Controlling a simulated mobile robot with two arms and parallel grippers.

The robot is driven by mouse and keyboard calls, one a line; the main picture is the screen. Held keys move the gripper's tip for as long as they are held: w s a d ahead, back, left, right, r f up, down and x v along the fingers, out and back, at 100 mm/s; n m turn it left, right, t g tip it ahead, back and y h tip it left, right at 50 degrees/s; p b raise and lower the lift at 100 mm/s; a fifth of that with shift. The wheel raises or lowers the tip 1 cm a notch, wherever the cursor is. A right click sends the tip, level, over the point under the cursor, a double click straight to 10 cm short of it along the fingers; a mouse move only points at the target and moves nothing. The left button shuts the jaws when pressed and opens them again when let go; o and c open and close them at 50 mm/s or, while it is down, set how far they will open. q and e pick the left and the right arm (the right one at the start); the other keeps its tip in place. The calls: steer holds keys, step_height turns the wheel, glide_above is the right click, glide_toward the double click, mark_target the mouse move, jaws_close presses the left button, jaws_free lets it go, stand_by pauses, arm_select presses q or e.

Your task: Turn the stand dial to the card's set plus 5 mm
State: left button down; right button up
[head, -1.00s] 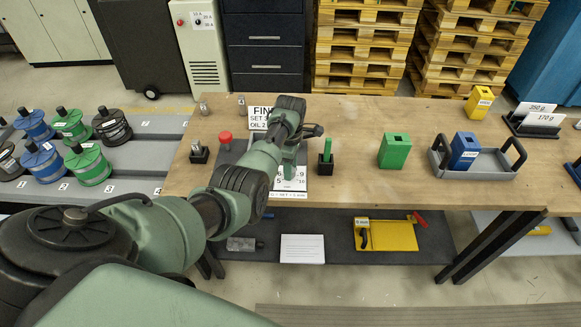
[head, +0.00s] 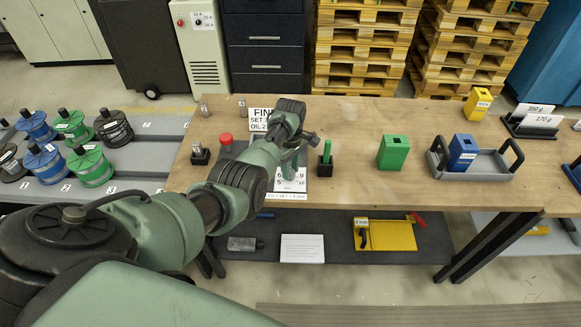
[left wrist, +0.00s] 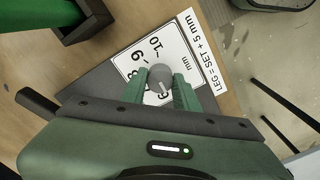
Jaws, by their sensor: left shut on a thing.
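The stand dial is a small grey round knob (left wrist: 160,78) with a pale pointer line, on a white plate (left wrist: 187,48) marked with numbers and "mm". Printing beside it reads "LEG = SET + 5 mm". My left gripper (left wrist: 158,88) has its two green fingers on either side of the knob and is shut on it. In the head view my left gripper (head: 290,165) is over the dial plate (head: 298,185) and hides the knob. My right gripper is not in view.
Close by stand a red button (head: 226,139) and a black holder with a green stick (head: 327,150). Farther right are a green box (head: 393,152) and a grey tray (head: 438,165) with a blue box (head: 463,148). The table between the green box and tray is clear.

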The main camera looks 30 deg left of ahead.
arm_select(q)
steer(key=m+p, duration=0.1)
steer(key=m, duration=0.4)
steer(key=shift+m, duration=0.4)
steer(key=m, duration=1)
steer(key=shift+m+p, duration=0.3)
steer(key=shift+m, duration=0.1)
steer(key=m, duration=0.5)
steer(key=shift+m, duration=0.3)
steer(key=c, duration=1.1)
jaws_free()
steer(key=shift+o, duration=0.2)
steer(key=shift+r, duration=3.9)
